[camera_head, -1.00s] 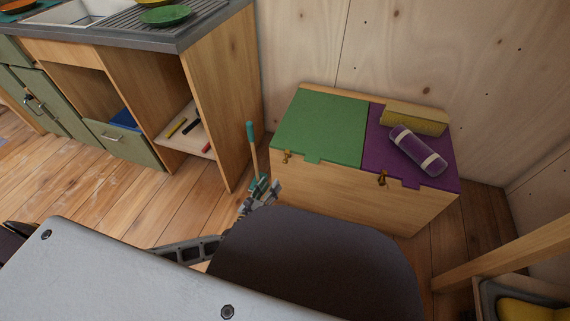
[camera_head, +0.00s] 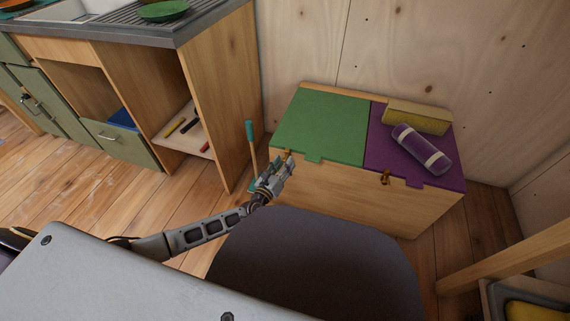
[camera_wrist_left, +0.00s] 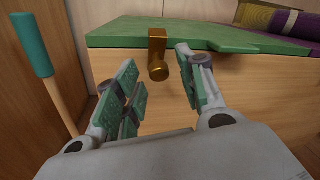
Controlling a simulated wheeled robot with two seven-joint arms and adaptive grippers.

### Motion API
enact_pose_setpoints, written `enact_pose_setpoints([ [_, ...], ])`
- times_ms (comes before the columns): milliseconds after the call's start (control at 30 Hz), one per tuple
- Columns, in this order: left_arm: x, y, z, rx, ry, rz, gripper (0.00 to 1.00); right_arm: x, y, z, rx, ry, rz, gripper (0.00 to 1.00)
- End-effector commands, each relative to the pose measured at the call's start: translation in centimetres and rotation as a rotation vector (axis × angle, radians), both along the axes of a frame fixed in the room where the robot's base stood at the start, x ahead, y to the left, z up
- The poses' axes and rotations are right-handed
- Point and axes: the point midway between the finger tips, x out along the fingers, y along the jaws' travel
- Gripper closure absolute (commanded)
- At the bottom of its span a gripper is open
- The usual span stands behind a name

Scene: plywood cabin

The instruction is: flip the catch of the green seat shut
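The green seat (camera_head: 322,125) is the left lid of the wooden bench box, lying flat; it also shows in the left wrist view (camera_wrist_left: 200,36). Its brass catch (camera_wrist_left: 157,55) is at the front edge of the lid, with a round knob hanging in front of the box's front panel. My left gripper (camera_head: 284,166) is at the front left of the box. In the left wrist view its fingers (camera_wrist_left: 163,88) are spread, with the catch between and just beyond them, apparently untouched. My right gripper is not in view.
The purple seat (camera_head: 436,180) with its own brass catch (camera_head: 384,177) carries a purple roll (camera_head: 421,149) and a yellow block (camera_head: 416,117). A teal-handled stick (camera_head: 251,145) stands left of my gripper. A dark rounded seat (camera_head: 310,262) is in front of the box.

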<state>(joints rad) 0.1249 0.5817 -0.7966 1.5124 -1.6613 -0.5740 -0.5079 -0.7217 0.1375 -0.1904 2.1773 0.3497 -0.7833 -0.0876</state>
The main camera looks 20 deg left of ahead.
Motion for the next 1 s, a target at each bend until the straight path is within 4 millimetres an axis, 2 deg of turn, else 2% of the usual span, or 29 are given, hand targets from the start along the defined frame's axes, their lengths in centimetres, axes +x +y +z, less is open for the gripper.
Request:
enact_pose_setpoints([
  [200,1.25,-0.21,-0.01,-0.001,0.000,0.000,0.60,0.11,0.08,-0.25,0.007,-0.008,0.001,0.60],
  [567,1.44,-0.26,0.05,-0.001,0.000,0.000,0.60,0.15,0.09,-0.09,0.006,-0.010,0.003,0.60],
  [867,1.43,-0.20,0.02,-0.001,0.001,0.001,0.99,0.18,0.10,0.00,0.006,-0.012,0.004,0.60],
  [1000,1.44,-0.12,0.02,-0.001,0.001,0.003,1.00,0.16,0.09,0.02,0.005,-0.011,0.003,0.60],
])
